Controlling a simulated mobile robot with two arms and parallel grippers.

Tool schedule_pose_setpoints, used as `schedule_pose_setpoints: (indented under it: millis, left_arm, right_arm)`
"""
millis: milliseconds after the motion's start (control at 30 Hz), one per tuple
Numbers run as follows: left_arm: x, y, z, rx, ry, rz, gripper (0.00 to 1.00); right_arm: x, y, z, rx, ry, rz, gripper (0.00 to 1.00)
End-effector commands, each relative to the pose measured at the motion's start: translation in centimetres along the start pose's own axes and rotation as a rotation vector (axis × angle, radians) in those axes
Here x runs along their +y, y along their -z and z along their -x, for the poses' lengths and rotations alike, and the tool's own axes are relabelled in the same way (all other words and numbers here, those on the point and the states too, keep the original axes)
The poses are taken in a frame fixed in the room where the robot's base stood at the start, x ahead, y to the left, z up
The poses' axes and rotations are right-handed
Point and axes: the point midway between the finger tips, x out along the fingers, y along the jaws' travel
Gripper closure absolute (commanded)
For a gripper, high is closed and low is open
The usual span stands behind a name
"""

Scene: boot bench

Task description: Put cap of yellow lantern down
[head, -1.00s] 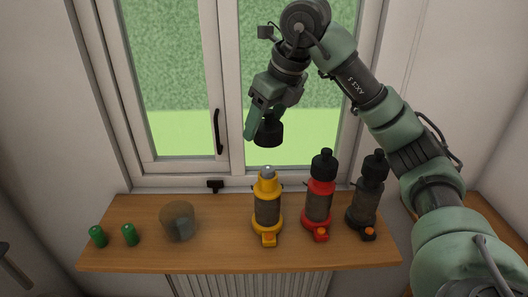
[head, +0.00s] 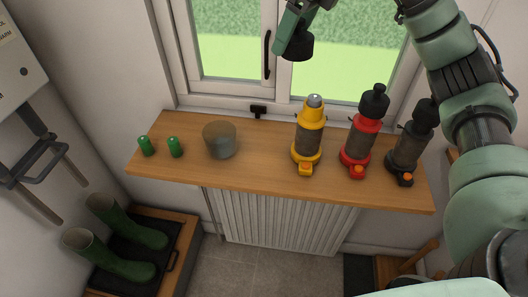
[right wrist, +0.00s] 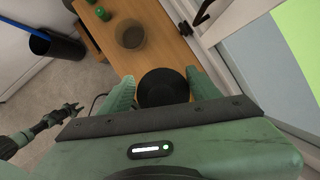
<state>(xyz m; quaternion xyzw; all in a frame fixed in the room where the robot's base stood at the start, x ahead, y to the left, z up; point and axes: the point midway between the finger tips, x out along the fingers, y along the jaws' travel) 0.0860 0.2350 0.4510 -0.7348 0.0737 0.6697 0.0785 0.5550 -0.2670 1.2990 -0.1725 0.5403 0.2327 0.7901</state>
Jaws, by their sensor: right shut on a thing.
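The yellow lantern (head: 311,117) stands upright on the wooden sill, its pale top bare. Its black cap (head: 299,46) is held in the air above and slightly left of it, in front of the window. My right gripper (head: 294,32) is shut on the cap; the picture's top edge cuts off most of the hand. In the right wrist view the cap (right wrist: 162,88) sits between the two green fingers, over the sill. What appears to be my left gripper (right wrist: 68,112) shows small at the left of that view; its jaws are unclear.
A red lantern (head: 359,139) and a black lantern (head: 407,150) stand capped to the right. A translucent cup (head: 220,141) and two green cylinders (head: 146,146) (head: 175,147) stand to the left. Bare sill (head: 262,160) lies between cup and yellow lantern. A window handle (head: 267,54) is behind.

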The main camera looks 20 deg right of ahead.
Motion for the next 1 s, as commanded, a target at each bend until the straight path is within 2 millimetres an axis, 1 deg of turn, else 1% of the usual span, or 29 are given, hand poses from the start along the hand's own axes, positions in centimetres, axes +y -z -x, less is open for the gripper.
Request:
schedule_pose_setpoints:
  millis: [33, 100, 200, 300, 367, 467, 567, 900, 1000]
  left_arm:
    - [0.0, -0.1, -0.8, 0.000, 0.000, 0.000, 0.64]
    - [0.0, -0.1, -1.3, 0.000, 0.000, 0.000, 0.64]
    - [0.0, -0.1, -1.8, 0.000, 0.000, 0.000, 0.64]
    - [0.0, -0.2, -2.1, 0.001, 0.000, 0.000, 0.64]
    - [0.0, -0.2, -2.1, 0.001, 0.000, 0.000, 0.64]
    - [0.0, -0.1, -2.0, 0.001, 0.000, 0.000, 0.64]
    - [0.0, -0.1, -1.4, 0.001, 0.001, 0.000, 0.64]
    - [-0.1, 0.1, 0.7, 0.001, 0.001, 0.000, 0.64]
    - [-0.1, 0.1, 1.2, 0.001, 0.001, 0.000, 0.64]
  right_arm:
    - [1.2, -0.1, -2.8, 0.006, -0.035, 0.069, 0.77]
    - [2.5, -0.4, -5.3, 0.003, -0.076, 0.164, 0.77]
    - [4.2, -0.7, -8.3, -0.010, -0.126, 0.273, 0.77]
    - [5.4, -0.7, -10.3, -0.022, -0.161, 0.347, 0.77]
    - [5.8, -0.8, -11.1, -0.028, -0.175, 0.375, 0.77]
    - [6.2, -0.5, -12.3, -0.031, -0.187, 0.397, 0.77]
    - [6.3, 0.3, -14.1, -0.030, -0.190, 0.399, 0.77]
    - [6.5, 3.5, -22.5, -0.029, -0.189, 0.397, 0.77]
    - [6.5, 4.2, -24.5, -0.030, -0.189, 0.396, 0.77]
